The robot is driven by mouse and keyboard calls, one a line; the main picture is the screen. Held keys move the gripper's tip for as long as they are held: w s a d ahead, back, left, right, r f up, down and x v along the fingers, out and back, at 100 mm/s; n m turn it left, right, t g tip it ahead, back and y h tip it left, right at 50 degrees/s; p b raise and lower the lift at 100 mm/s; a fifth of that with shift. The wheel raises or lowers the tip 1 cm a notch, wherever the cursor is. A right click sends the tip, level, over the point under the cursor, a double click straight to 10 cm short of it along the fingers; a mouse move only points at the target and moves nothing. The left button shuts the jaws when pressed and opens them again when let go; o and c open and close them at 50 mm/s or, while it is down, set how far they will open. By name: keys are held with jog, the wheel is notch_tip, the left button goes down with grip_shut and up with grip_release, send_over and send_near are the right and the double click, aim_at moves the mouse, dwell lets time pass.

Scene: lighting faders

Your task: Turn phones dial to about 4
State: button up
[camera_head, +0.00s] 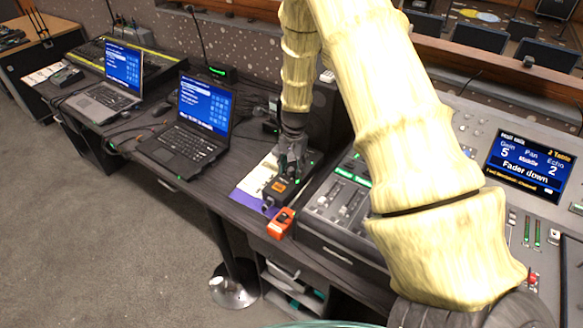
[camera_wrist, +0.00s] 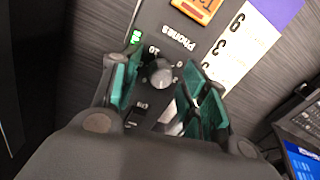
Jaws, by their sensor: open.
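The phones dial (camera_wrist: 158,73) is a small round grey knob on a dark box (camera_wrist: 172,20) labelled "Phones" in the wrist view. Numbers are printed around it, including a 10 and a 0; its pointer setting cannot be made out. In the head view my gripper (camera_head: 291,163) points down over the dark box (camera_head: 280,190) on the desk, and the dial is hidden there.
A white and purple sheet (camera_head: 256,184) with printed numbers lies beside the dark box. Mixing faders (camera_head: 345,200) are to the right. Two laptops (camera_head: 188,125) stand to the left.

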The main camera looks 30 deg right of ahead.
aim_at(293, 169)
notch_tip(293, 169, up, 12)
jog(key=shift+s+d, duration=0.2)
jog(key=shift+s, duration=0.1)
jog(key=shift+f, duration=0.1)
dwell(0.6)
